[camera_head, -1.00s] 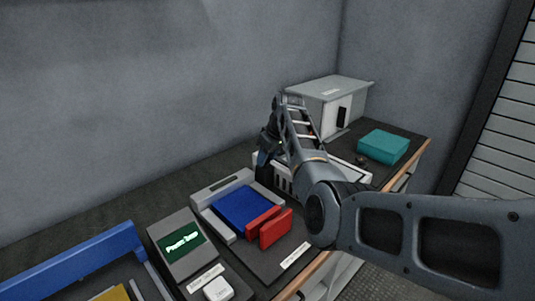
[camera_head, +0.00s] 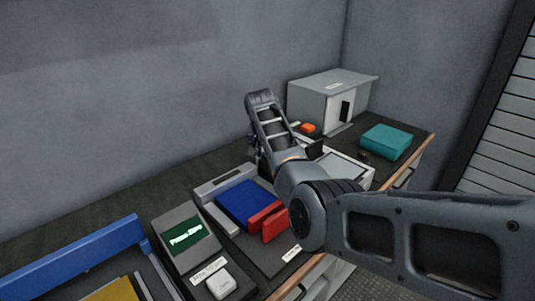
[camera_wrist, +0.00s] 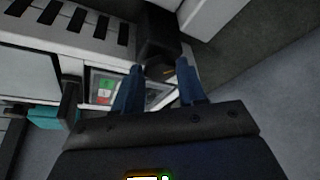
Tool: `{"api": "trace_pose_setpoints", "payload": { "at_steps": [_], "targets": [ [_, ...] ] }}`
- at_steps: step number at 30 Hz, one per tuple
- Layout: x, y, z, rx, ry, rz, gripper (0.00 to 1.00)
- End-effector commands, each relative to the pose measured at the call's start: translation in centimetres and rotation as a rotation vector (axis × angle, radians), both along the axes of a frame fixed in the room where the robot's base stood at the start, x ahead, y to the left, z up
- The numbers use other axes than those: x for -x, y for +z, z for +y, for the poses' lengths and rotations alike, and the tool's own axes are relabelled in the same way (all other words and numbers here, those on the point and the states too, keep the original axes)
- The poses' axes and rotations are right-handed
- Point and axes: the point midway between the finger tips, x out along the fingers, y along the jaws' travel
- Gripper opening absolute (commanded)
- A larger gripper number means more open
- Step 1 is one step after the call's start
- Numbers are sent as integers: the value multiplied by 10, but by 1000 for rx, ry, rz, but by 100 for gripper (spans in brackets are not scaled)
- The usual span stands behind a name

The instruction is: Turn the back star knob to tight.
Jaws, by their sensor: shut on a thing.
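In the wrist view, my gripper (camera_wrist: 160,71) has its two blue fingers closed on a dark thing, with a small gap between them. A black knob-like part (camera_wrist: 157,38) stands at and just beyond the fingertips, against the white slotted unit (camera_wrist: 62,27); I take it for the back star knob. Its star shape and its tight or loose mark cannot be made out. In the head view, the white unit (camera_head: 349,170) is partly behind my arm, and my fingertips and the knob are hidden there.
A second black upright part (camera_wrist: 71,97) stands left of my fingers. A grey cabinet (camera_head: 322,104), an orange part (camera_head: 309,128) and a teal box (camera_head: 386,141) are behind. A blue block (camera_head: 243,204), red parts (camera_head: 268,223) and a green-screen console (camera_head: 186,235) stand in front.

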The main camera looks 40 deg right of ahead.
Motion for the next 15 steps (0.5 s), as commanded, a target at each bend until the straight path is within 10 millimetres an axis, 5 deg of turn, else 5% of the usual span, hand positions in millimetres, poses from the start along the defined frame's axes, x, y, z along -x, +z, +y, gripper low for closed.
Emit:
{"api": "trace_pose_setpoints", "payload": {
  "at_steps": [15],
  "targets": [
    [-7,-6,3,0,-486,-1,10]
  ]
}}
